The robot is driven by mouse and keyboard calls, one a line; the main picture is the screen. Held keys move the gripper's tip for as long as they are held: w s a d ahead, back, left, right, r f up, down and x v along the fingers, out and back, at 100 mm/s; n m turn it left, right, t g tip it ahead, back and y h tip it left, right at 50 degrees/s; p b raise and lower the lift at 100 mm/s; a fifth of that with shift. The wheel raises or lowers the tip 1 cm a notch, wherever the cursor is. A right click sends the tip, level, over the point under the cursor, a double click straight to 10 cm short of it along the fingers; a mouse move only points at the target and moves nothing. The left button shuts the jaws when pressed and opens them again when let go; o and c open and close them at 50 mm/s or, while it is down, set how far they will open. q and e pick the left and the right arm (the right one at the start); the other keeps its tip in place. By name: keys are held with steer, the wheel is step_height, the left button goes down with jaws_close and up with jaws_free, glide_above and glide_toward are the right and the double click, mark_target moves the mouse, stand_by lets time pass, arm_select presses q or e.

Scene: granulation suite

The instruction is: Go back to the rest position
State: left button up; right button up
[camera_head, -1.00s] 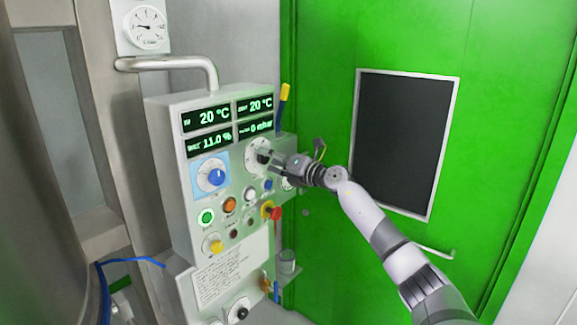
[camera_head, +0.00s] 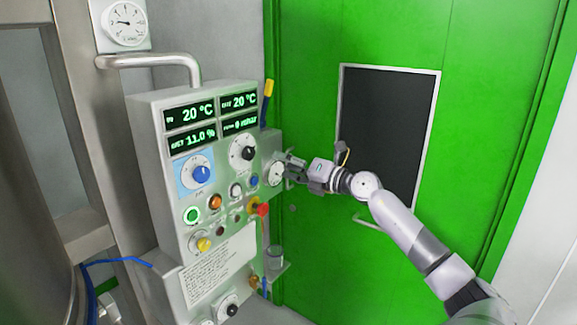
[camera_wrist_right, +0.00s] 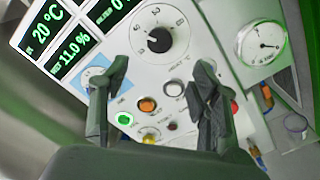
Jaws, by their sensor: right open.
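My right gripper (camera_head: 290,168) is open and empty in front of the right side of the grey control panel (camera_head: 160,120). In the right wrist view its two fingers (camera_wrist_right: 158,110) stand wide apart with nothing between them, facing the panel. The black-knobbed dial (camera_head: 243,153) is left of the gripper in the head view and above the fingers in the wrist view (camera_wrist_right: 158,32). The gripper appears apart from the dial. My left gripper is not in view.
A small round gauge (camera_head: 276,173) sits on the panel's right side, close by the gripper. A blue knob (camera_head: 201,174), lit buttons and a red emergency knob (camera_head: 262,209) stick out. A green door (camera_head: 330,260) with a dark window and a handle stands behind my right arm.

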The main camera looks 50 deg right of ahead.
steer(key=shift+s, duration=0.15)
stand_by(0.5)
steer(key=s+d+f+m+g+h+b, duration=0.2)
steer(key=f+m, duration=0.5)
steer(key=f, duration=1.2)
steer(key=s+f+m+g+h+b, duration=0.15)
steer(key=s+f+m+h, duration=0.35)
steer(key=f, duration=1.5)
steer(key=s+a+f+m+g+y, duration=0.1)
steer(key=s+a+f+m+g, duration=0.15)
steer(key=f, duration=0.55)
steer(key=s+a+f+m+g+y, duration=0.1)
steer(key=s+a+f+m, duration=0.2)
steer(key=f, duration=0.5)
steer(key=s+a+f+m+g+y+b, duration=0.1)
steer(key=s+a+f+m+g, duration=0.15)
steer(key=s+a+f, duration=0.65)
steer(key=s+a+f+m+g+b, duration=0.1)
steer(key=s+a+f+m+g, duration=0.15)
steer(key=s+a+f, duration=0.6)
steer(key=s+a+f+m+g+y, duration=0.1)
steer(key=s+a+f+g, duration=0.1)
steer(key=s+a+f, duration=0.3)
steer(key=s+a+f+m+g+y, duration=0.1)
steer(key=s+a+f+g, duration=0.2)
steer(key=s+a+f, duration=0.3)
steer(key=s+a, duration=0.3)
steer(key=s, duration=0.3)
steer(key=shift+b, duration=0.4)
